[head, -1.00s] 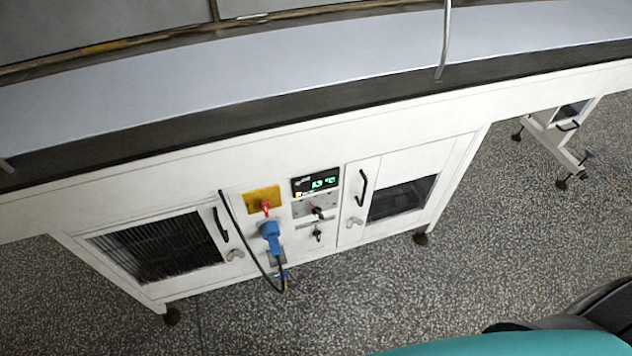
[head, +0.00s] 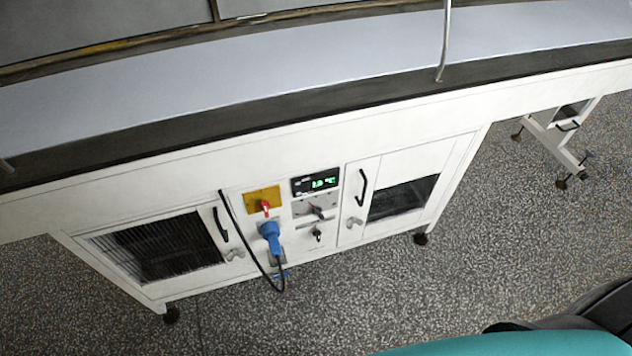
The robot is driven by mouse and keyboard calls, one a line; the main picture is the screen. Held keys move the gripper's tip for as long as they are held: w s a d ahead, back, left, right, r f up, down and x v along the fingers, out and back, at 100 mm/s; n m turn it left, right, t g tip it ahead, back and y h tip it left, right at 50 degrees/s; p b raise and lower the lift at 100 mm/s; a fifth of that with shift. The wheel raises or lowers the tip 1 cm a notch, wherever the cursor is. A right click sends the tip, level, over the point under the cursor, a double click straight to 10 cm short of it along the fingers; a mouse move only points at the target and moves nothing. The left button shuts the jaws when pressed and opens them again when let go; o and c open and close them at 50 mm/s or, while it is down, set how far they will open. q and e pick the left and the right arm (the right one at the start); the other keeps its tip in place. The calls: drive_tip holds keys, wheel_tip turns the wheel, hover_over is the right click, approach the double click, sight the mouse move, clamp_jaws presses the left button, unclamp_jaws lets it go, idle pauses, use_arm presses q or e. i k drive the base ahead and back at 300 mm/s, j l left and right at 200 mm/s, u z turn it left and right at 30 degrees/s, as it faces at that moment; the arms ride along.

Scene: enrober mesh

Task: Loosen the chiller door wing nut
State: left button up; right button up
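Two small grey wing nuts show on the white cabinet under the conveyor. One wing nut (head: 235,254) sits below the black handle (head: 221,225) of the left door, beside a dark louvred grille (head: 165,248). The other wing nut (head: 354,222) sits below the black handle (head: 361,187) of the right door, beside a dark window (head: 402,198). Both doors look shut. I cannot tell from the picture which door is the chiller door. Neither of my grippers is in view.
Between the doors are a yellow plate with a red switch (head: 264,204), a green-lit display (head: 316,184), black knobs and a blue plug (head: 270,237) with a hanging black cable. The conveyor's dark edge (head: 300,108) overhangs the cabinet.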

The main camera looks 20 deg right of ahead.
sight(353, 219)
drive_tip(key=z, duration=0.85)
